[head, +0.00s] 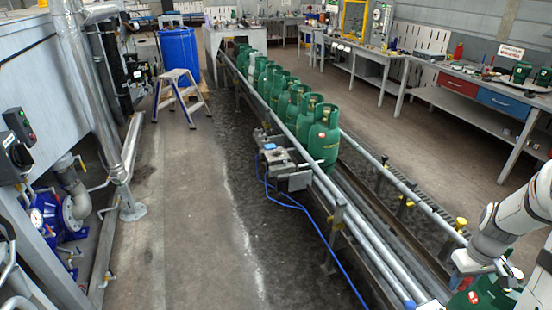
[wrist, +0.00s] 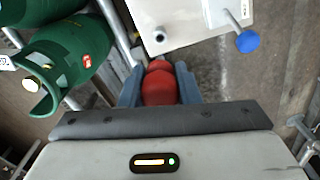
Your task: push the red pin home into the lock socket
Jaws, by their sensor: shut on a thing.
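In the wrist view my gripper (wrist: 158,80) is shut on a rounded red thing (wrist: 160,86), which I take for the red pin. Its two grey-blue fingers stand on either side of it, and its far end points toward a pale plate (wrist: 185,22). A small dark round spot (wrist: 160,36) near the plate's lower left corner may be the lock socket; I cannot tell. The pin's tip is hidden, so I cannot see whether it touches or enters anything. In the head view my arm reaches down at the lower right, and the red pin cannot be made out.
Green gas cylinders (wrist: 65,62) stand close at the left of the wrist view. A blue knob (wrist: 249,42) on a rod sits right of the plate. In the head view, cylinders (head: 318,137) line the conveyor, whose silver rail (head: 300,150) runs toward me.

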